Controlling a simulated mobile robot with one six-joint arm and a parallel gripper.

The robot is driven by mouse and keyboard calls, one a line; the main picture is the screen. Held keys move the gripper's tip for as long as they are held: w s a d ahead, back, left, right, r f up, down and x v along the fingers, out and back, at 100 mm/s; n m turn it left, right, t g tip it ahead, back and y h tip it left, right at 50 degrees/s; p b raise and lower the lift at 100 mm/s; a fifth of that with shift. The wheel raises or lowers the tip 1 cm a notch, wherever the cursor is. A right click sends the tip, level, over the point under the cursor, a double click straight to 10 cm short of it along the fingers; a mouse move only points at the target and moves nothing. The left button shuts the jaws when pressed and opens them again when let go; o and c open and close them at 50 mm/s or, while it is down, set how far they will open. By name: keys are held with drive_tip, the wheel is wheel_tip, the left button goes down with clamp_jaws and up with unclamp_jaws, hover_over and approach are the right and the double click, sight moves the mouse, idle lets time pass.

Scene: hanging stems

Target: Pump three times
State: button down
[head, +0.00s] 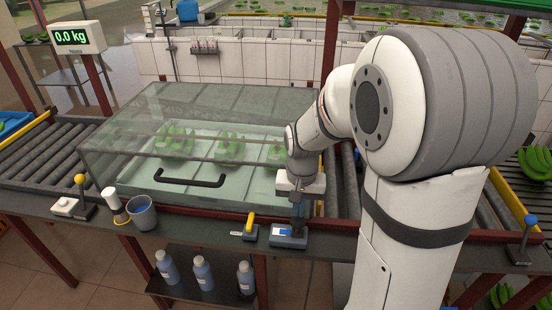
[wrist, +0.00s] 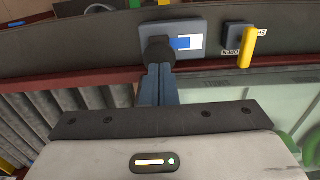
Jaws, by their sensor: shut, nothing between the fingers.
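A grey box with a blue-and-white panel (head: 289,237) sits at the front edge of the dark counter; it also shows in the wrist view (wrist: 190,40). A dark round knob (wrist: 157,54) stands on it. My gripper (head: 298,212) points down just above this box. In the wrist view its blue-grey fingers (wrist: 158,82) are together, with nothing between them, and their tips reach the knob. I cannot tell whether they touch it. The knob is mostly hidden by my gripper in the head view.
A yellow lever (head: 249,229) stands just left of the box. A clear-lidded tank (head: 135,150) with a black handle holds green bananas. A grey cup (head: 141,212), a white-topped bottle (head: 115,205) and a yellow-knobbed lever (head: 80,181) stand further left. A blue-knobbed lever (head: 530,222) is far right.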

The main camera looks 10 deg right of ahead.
sight(298, 220)
drive_tip(key=shift+f+b, duration=1.65)
drive_tip(key=shift+f, duration=0.45)
drive_tip(key=shift+r+p, duration=1.65)
drive_tip(key=shift+r, duration=0.45)
wheel_tip(298, 220, up, 6)
drive_tip(key=p, duration=0.4)
